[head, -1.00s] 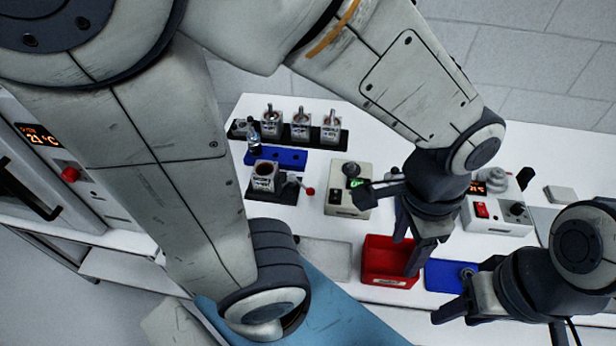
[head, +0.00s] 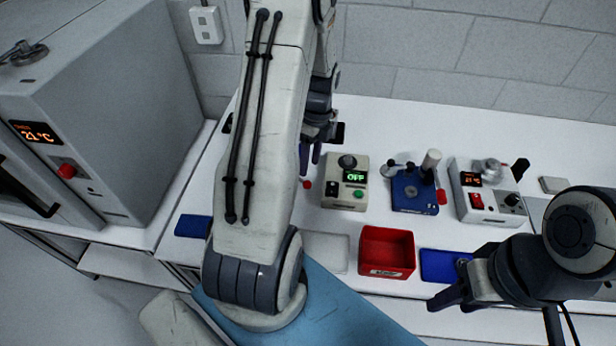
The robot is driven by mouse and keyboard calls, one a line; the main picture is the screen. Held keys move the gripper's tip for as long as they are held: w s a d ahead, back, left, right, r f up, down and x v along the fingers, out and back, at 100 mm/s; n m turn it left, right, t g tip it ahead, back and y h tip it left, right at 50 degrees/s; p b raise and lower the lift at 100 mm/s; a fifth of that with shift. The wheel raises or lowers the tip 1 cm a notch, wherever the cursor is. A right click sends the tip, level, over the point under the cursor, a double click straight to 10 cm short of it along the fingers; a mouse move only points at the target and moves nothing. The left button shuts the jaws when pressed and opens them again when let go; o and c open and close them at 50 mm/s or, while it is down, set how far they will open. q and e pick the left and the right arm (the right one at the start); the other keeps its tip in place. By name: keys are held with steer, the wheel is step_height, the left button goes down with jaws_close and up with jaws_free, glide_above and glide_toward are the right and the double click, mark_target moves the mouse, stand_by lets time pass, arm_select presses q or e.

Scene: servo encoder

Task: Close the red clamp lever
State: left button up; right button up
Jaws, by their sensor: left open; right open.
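A small red ball knob (head: 306,184) shows just right of my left arm. The earlier frame shows it on the lever of a black fixture, which is now hidden behind that arm. A blue fixture (head: 412,192) right of centre also carries a red handle (head: 441,197), so I cannot tell for certain which is the clamp lever. My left gripper (head: 310,158) is open, fingers pointing down, at the back above the red knob in the picture. Contact is not visible. My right gripper (head: 452,302) is open and empty at the front right.
A red bin (head: 386,252) and a blue tray (head: 440,265) lie along the front. A box with a red switch (head: 487,200) stands right. A large grey machine (head: 100,120) stands left.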

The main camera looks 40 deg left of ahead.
mark_target(308, 182)
arm_select(q)
steer(key=f, duration=0.3)
steer(key=s+f+p, duration=0.1)
steer(key=f, duration=0.2)
steer(key=shift+s+d+f, duration=0.1)
steer(key=shift+f, duration=0.05)
steer(key=shift+c, duration=0.2)
jaws_close()
stand_by(1.1)
